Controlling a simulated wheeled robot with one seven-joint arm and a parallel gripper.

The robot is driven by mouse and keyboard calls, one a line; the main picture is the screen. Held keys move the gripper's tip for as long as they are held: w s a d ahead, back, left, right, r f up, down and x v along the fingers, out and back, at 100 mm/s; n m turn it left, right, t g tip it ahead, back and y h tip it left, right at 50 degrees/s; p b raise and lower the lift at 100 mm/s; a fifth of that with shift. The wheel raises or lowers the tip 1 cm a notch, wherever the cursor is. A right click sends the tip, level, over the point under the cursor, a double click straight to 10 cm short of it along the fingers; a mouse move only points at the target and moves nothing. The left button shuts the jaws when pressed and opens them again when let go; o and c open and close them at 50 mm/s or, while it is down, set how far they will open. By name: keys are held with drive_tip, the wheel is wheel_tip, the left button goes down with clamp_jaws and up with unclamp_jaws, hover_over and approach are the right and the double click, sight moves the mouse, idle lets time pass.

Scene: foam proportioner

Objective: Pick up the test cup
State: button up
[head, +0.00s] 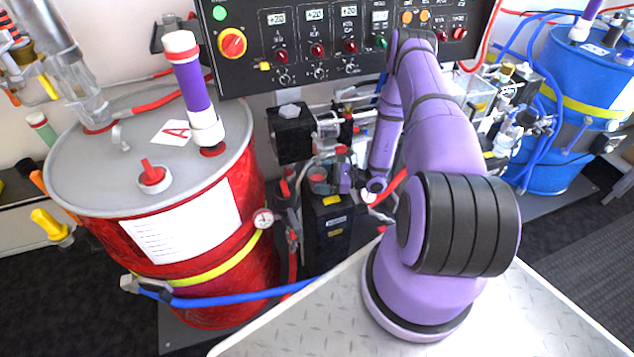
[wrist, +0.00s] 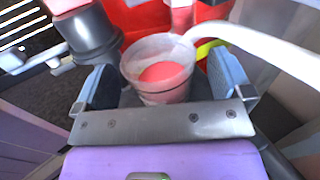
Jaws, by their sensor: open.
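The test cup (wrist: 160,88) is a clear cup with pinkish-red contents, in the upper middle of the wrist view. My gripper (wrist: 163,76) is open, with one blue-padded finger on each side of the cup. Whether the pads touch the cup is not clear. In the head view a small reddish cup (head: 319,178) shows low between the drum and my arm, with my purple wrist just right of it. The fingers are mostly hidden there.
A white tube (wrist: 262,45) runs close by the cup's right side. A dark cylinder (wrist: 88,32) stands at left. A red drum (head: 185,240) is left of the arm, a black control panel (head: 340,40) behind, and a blue drum (head: 590,85) at right.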

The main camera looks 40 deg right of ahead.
drive_tip(key=shift+x, duration=0.8)
drive_tip(key=shift+c, duration=0.2)
drive_tip(key=c, duration=1.1)
drive_tip(key=shift+r, duration=0.15)
